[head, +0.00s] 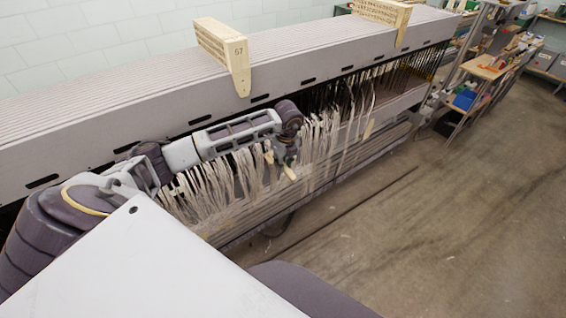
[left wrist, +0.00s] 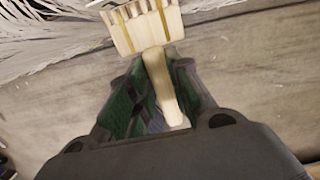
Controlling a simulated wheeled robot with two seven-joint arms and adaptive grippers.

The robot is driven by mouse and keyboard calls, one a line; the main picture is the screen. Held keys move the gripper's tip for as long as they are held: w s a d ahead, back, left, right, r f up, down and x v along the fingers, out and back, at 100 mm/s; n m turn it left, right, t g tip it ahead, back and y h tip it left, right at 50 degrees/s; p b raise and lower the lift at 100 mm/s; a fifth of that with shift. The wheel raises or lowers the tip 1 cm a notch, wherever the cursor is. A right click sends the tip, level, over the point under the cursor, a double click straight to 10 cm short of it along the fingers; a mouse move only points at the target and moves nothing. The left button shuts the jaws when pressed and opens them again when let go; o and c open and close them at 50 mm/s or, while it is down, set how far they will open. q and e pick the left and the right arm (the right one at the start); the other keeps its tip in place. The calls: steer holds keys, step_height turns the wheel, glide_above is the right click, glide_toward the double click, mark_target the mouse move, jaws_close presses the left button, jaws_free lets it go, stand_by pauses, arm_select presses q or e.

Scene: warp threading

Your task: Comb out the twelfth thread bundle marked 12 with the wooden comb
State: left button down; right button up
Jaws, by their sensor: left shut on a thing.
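My left gripper (head: 285,157) reaches along the front of the loom in the head view. It is shut on the handle of the wooden comb (left wrist: 145,28). In the left wrist view the gripper's fingers (left wrist: 165,95) enclose the handle, and the comb's toothed head points away toward the white threads (left wrist: 50,50). In the head view the comb is small and partly hidden by the gripper. Many pale thread bundles (head: 245,172) hang along the loom's front. I cannot read a 12 mark on any bundle. My right gripper is not in view.
The long grey loom beam (head: 120,105) runs across the view. A workbench (head: 488,70) stands at the back right. The concrete floor (head: 440,215) in front is mostly clear.

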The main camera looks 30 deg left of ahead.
arm_select(q)
steer(key=shift+a, duration=0.15)
steer(key=shift+f+b, duration=1.25)
steer(key=shift+f, duration=0.55)
steer(key=shift+f+b, duration=1.25)
steer(key=shift+f, duration=0.55)
step_height(320, 180, down, 4)
steer(key=b, duration=0.2)
steer(key=shift+w+a+r+b, duration=0.1)
steer(key=shift+a+r+b, duration=0.05)
steer(key=shift+r+b, duration=0.15)
